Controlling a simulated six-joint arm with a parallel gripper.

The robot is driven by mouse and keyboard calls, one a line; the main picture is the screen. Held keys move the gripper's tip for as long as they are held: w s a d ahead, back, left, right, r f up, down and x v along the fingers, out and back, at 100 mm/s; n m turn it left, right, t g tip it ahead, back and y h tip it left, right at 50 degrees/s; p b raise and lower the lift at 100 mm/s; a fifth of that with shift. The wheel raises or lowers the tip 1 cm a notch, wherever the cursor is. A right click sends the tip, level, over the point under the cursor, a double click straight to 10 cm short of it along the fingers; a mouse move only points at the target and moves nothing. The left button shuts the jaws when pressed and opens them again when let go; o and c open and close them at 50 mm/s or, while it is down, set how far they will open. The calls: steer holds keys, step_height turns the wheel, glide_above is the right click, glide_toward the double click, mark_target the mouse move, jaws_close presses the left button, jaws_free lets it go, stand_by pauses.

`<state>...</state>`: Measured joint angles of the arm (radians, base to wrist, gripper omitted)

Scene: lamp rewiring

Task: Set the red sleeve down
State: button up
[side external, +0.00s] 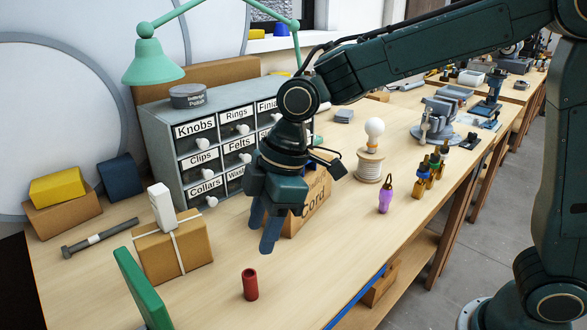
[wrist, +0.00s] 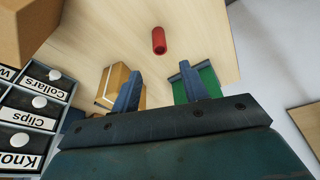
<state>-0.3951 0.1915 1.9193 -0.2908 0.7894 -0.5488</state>
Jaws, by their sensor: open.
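The red sleeve (side external: 250,284) is a short red tube standing upright on the wooden bench near its front edge. It also shows in the wrist view (wrist: 159,41), beyond my fingertips. My gripper (side external: 264,231) is open and empty, with its fingers pointing down above the bench. It is apart from the sleeve, above and behind it in the side view. In the wrist view, the two fingers of my gripper (wrist: 162,82) are spread wide with nothing between them.
A green panel (side external: 143,290) stands left of the sleeve. A strapped cardboard box (side external: 190,257) with a white block on top is behind it. A labelled drawer cabinet (side external: 219,107) and a Cord box (side external: 318,205) stand farther back. Bare bench surrounds the sleeve.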

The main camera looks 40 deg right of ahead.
stand_by(0.4)
steer(key=s+d+r+m+t+h, duration=0.1)
steer(key=s+d+r+m, duration=0.25)
steer(key=d, duration=0.35)
steer(key=s+d+r+m+t, duration=0.2)
steer(key=s+d+r+m, duration=0.1)
steer(key=s+d, duration=0.25)
steer(key=s+d+m+t+h, duration=0.1)
steer(key=s+d+m+h, duration=0.1)
steer(key=s+d+m, duration=0.5)
steer(key=s+d+f, duration=0.1)
steer(key=s+d, duration=0.1)
steer(key=s, duration=0.1)
